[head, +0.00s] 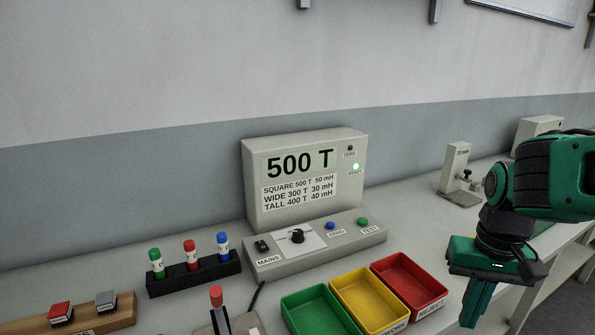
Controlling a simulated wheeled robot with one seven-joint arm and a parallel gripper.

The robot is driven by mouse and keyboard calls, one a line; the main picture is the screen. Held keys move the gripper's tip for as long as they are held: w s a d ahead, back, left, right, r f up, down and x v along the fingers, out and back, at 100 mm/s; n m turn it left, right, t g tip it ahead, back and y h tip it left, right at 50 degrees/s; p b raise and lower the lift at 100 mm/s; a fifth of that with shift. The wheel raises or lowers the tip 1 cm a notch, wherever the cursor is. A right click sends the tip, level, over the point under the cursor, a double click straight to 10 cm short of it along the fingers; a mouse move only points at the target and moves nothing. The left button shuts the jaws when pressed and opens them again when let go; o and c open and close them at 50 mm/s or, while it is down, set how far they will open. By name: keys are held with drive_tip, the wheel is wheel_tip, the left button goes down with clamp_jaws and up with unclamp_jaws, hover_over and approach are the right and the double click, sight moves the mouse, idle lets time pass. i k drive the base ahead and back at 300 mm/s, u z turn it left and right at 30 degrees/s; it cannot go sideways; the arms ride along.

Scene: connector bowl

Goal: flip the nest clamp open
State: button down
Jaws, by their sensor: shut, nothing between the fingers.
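A red-tipped upright lever (216,297) stands at the bottom edge of the head view, on a grey fixture that the frame cuts off. It looks like the nest clamp, but its base and the nest are out of view, so I cannot tell whether it is open or closed. My gripper (474,310) is at the lower right, fingers pointing down, shut and empty. It is well to the right of the lever, beyond the coloured trays, and touches nothing that I can see.
Green (318,312), yellow (368,299) and red (409,283) trays lie between lever and gripper. Behind stands a tester (305,180) reading 500 T.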

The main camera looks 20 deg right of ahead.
sight(216, 294)
drive_tip(key=u, duration=0.5)
drive_tip(key=k, duration=1.65)
drive_tip(key=z, duration=0.6)
drive_tip(key=i, duration=1.05)
